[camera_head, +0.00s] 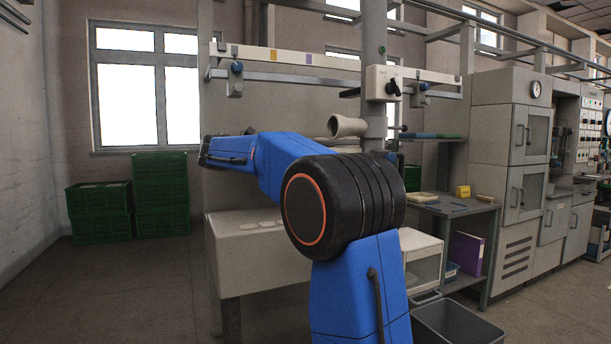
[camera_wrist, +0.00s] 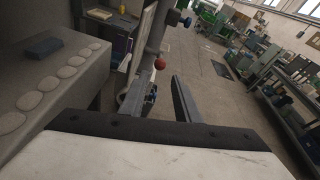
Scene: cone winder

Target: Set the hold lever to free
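A red ball knob (camera_wrist: 159,64) shows in the wrist view, just beyond the fingertips and in front of a grey post. It looks like a lever's end, but its arm and setting cannot be made out. My gripper (camera_wrist: 164,84) is open, with two dark fingers apart and nothing between them. The knob appears past the gap, apart from the fingers. In the head view a white box (camera_head: 377,83) on the post carries a black handle (camera_head: 393,88); I cannot tell whether it is the hold lever.
In the head view, green crates (camera_head: 160,195) stand at left and a grey bin (camera_head: 455,325) at lower right. Floor at left is clear.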

